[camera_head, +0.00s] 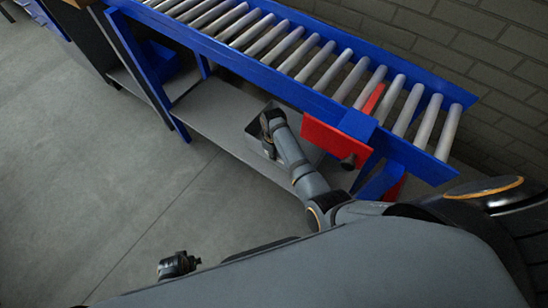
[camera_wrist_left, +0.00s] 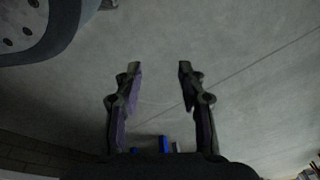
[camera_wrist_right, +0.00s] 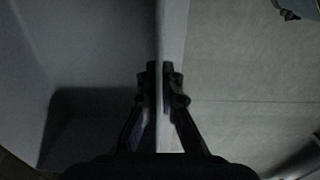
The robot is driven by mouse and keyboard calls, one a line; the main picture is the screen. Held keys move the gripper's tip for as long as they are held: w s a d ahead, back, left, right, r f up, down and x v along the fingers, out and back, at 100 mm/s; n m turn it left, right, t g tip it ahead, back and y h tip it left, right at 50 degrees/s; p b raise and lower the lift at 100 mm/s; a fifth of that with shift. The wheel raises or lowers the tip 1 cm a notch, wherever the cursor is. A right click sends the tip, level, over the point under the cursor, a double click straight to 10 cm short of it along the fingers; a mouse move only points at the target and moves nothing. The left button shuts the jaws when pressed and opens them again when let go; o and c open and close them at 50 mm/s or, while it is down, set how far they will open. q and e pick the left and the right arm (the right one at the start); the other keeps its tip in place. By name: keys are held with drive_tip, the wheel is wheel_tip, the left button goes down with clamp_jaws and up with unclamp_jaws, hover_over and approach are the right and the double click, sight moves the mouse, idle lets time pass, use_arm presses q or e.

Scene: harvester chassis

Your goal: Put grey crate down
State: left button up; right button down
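The grey crate (camera_head: 316,155) is at the lower shelf under the roller conveyor, partly hidden by my right arm. Whether it rests on the shelf I cannot tell. My right gripper (camera_head: 268,153) is at its near left side. In the right wrist view the crate's wall (camera_wrist_right: 173,35) runs between the fingers of my right gripper (camera_wrist_right: 163,75), which are close against it on both sides. The crate's inside at left looks empty. My left gripper (camera_wrist_left: 159,68) is open and empty above bare floor in the left wrist view.
The blue conveyor (camera_head: 260,62) with grey rollers stands above the grey shelf (camera_head: 205,108). A red plate (camera_head: 335,138) hangs at its near side, close to my right arm. A brick wall (camera_head: 470,50) is behind. The floor (camera_head: 90,170) at left is clear.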

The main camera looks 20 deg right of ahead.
drive_tip(key=shift+w+d+f+b, duration=0.1)
drive_tip(key=shift+w+f+b, duration=0.4)
drive_tip(key=shift+f, duration=0.15)
drive_tip(key=f+b, duration=0.2)
drive_tip(key=b, duration=0.1)
drive_tip(key=shift+w+f, duration=0.1)
drive_tip(key=shift+w, duration=0.15)
use_arm(q)
drive_tip(key=w+d+r, duration=0.2)
drive_tip(key=r, duration=0.6)
drive_tip(key=w+d+r+h+b, duration=0.1)
drive_tip(key=w+d+r, duration=0.1)
drive_tip(key=r, duration=0.7)
drive_tip(key=shift+w+d+r, duration=0.25)
drive_tip(key=shift+w+d, duration=0.15)
drive_tip(key=shift+d, duration=0.05)
use_arm(e)
drive_tip(key=shift+f, duration=0.5)
drive_tip(key=c, duration=2)
unclamp_jaws()
drive_tip(key=shift+s+f, duration=0.1)
drive_tip(key=shift+f, duration=0.05)
drive_tip(key=o, duration=0.5)
